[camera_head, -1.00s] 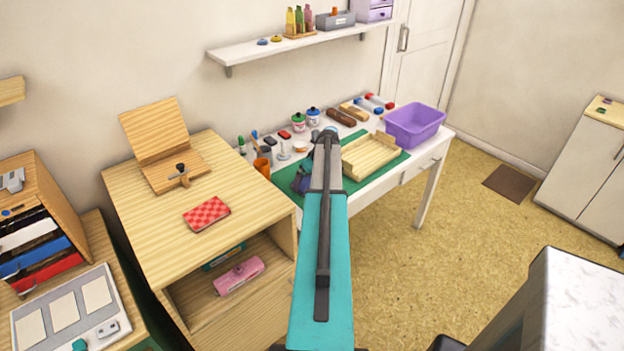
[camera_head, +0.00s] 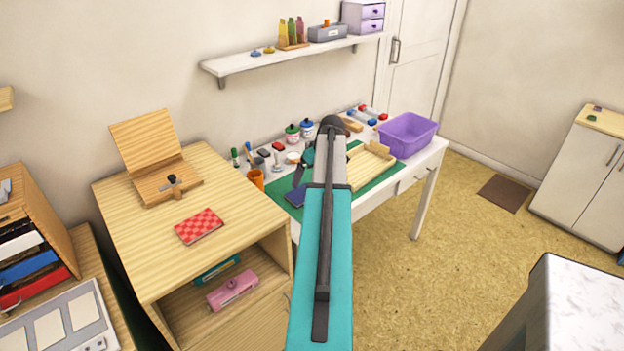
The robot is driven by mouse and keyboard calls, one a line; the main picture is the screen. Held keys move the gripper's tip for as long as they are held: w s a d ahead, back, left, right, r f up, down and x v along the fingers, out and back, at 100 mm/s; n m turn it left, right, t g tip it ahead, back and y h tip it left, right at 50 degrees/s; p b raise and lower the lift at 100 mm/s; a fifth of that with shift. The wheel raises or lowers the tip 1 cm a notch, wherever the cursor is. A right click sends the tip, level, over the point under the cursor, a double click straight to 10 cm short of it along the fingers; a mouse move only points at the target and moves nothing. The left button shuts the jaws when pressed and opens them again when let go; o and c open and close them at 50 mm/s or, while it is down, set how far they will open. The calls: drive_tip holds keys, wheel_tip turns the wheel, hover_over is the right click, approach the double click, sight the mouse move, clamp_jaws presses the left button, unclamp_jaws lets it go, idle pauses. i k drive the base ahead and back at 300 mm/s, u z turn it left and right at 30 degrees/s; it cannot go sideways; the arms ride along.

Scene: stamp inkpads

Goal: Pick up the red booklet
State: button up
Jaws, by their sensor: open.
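The red booklet (camera_head: 199,226), with a red and pink checkered cover, lies flat on the top of the wooden cabinet (camera_head: 130,240), near its front right part. Nothing touches or covers it. My arm reaches forward over the white desk, to the right of the booklet. My gripper (camera_head: 302,172) shows partly beside the end of the arm, above the green mat (camera_head: 382,186). It is open and well apart from the booklet. Its fingertips are small and partly hidden by the arm.
A wooden stand (camera_head: 168,183) with a tilted board is behind the booklet. A pink case (camera_head: 232,289) lies on the shelf below. An orange cup (camera_head: 256,179), wooden tray (camera_head: 368,168) and purple bin (camera_head: 407,134) stand on the desk. The cabinet top around the booklet is clear.

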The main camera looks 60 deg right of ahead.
sight(197, 228)
drive_tip(key=k, duration=1)
